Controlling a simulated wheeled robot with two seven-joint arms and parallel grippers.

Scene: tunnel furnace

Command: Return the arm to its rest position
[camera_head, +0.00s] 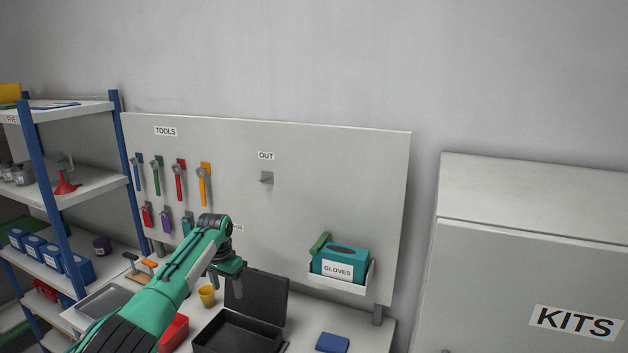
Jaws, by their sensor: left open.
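My left arm, green and black, comes in from the lower left and reaches over the workbench (305,325). Its gripper (226,288) hangs down at the wrist, open, with nothing visible between its fingers. It is in front of the tool board (320,190), just left of the raised lid of a black case (262,296). A yellow cup (207,296) stands close to the left of the fingers. I cannot tell how far the fingertips are from the bench. My right gripper is not in view.
Hammers and other tools hang on the board's left. A glove box (342,262) sits in a holder at its right. A blue block (332,342) and a red bin (174,333) are on the bench. Shelves (75,185) stand left, a KITS cabinet (530,270) right.

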